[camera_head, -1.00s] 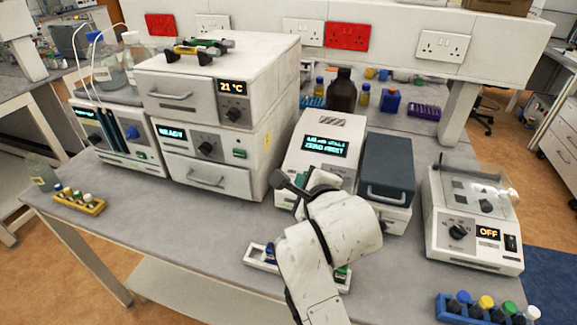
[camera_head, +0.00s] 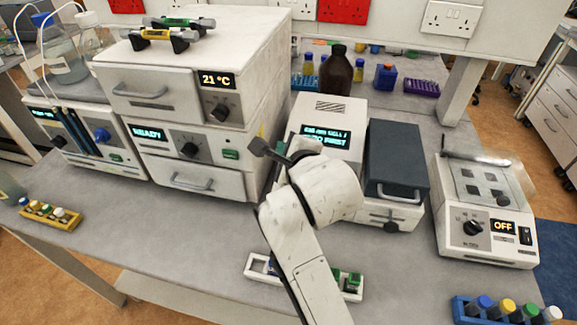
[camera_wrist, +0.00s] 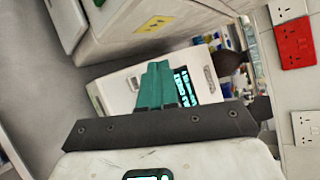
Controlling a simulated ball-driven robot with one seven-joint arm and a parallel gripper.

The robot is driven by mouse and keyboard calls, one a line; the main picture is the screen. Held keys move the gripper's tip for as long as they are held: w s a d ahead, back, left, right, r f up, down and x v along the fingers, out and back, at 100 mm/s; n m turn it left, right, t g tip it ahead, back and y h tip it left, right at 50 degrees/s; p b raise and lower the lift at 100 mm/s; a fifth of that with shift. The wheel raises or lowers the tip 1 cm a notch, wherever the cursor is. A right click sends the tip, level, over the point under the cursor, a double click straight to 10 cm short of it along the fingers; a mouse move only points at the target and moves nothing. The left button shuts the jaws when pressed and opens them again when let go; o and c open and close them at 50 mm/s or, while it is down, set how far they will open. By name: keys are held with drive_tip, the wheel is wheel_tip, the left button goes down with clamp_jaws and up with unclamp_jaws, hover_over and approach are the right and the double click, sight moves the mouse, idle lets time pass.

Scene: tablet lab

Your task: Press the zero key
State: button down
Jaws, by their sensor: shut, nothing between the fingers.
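The white instrument (camera_head: 345,112) with a lit screen (camera_head: 325,138) stands in the middle of the bench. Part of the screen text reads "FIRST". My arm covers the instrument's lower front in the head view, and I cannot make out the zero key in either view. In the wrist view, my gripper (camera_wrist: 158,68) has its teal fingers together, with nothing between them. They point towards the instrument (camera_wrist: 115,90) and overlap the edge of its lit screen (camera_wrist: 184,84). I cannot tell whether the fingertips touch it. In the head view the fingers are mostly hidden.
A dark grey box (camera_head: 394,158) is right of the instrument; stacked white units (camera_head: 190,150) stand left. A white rack (camera_head: 262,270) lies below my arm. A device reading OFF (camera_head: 485,210) and a rack of coloured caps (camera_head: 500,312) are at right.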

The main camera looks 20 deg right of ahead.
drive_tip(key=shift+w+d+f+b, duration=0.4)
drive_tip(key=shift+f+b, duration=0.55)
drive_tip(key=shift+f, duration=0.4)
drive_tip(key=shift+w+d+f+b, duration=0.35)
drive_tip(key=shift+w+f+b, duration=0.2)
drive_tip(key=shift+f+b, duration=0.6)
drive_tip(key=shift+w+d+f+b, duration=0.4)
drive_tip(key=shift+f+b, duration=0.3)
drive_tip(key=shift+f, duration=0.85)
drive_tip(key=shift+w, duration=0.1)
drive_tip(key=shift+w+f+b, duration=0.1)
drive_tip(key=shift+f+b, duration=0.25)
drive_tip(key=shift+w+d+f+b, duration=0.1)
drive_tip(key=shift+f+b, duration=0.25)
drive_tip(key=shift+r, duration=0.1)
drive_tip(key=shift+s+a+r+p, duration=0.2)
drive_tip(key=shift+s+r+p, duration=0.05)
drive_tip(key=shift+r+p, duration=0.35)
